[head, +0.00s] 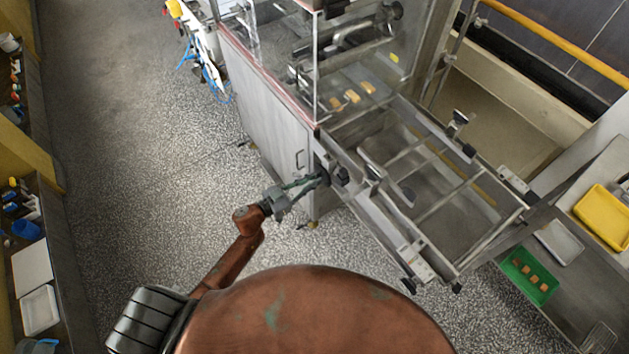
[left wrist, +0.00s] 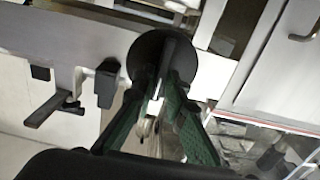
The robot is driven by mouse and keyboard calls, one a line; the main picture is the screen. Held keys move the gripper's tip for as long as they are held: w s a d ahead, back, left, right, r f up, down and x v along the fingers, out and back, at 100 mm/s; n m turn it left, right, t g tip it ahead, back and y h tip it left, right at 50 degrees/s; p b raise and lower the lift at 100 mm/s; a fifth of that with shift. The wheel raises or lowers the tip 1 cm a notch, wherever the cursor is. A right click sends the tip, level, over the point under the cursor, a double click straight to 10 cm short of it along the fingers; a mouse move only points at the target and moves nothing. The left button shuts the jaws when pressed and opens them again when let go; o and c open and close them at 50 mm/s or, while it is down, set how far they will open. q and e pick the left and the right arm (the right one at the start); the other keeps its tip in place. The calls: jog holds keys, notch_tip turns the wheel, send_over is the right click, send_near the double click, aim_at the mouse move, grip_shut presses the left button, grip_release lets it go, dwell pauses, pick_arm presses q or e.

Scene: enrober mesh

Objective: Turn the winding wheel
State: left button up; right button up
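The winding wheel (left wrist: 143,57) is a small black disc with a dark handle sticking out of it towards the camera in the left wrist view. In the head view the wheel (head: 341,176) is a small dark shape at the near left corner of the machine's mesh frame, partly hidden by the gripper. My left gripper (head: 321,179) reaches it from the left. In the left wrist view its green-padded fingers (left wrist: 166,82) come together around the handle and look shut on it; the contact itself is partly hidden. My right gripper is out of view.
The metal mesh frame (head: 405,238) juts out from the glass-sided enrober (head: 272,137). A work table at the right carries a green tray (head: 520,285) and a yellow tray (head: 603,236). Shelves with containers line the left edge. The speckled floor (head: 140,200) at left is clear.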

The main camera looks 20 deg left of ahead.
pick_arm(q)
grip_shut()
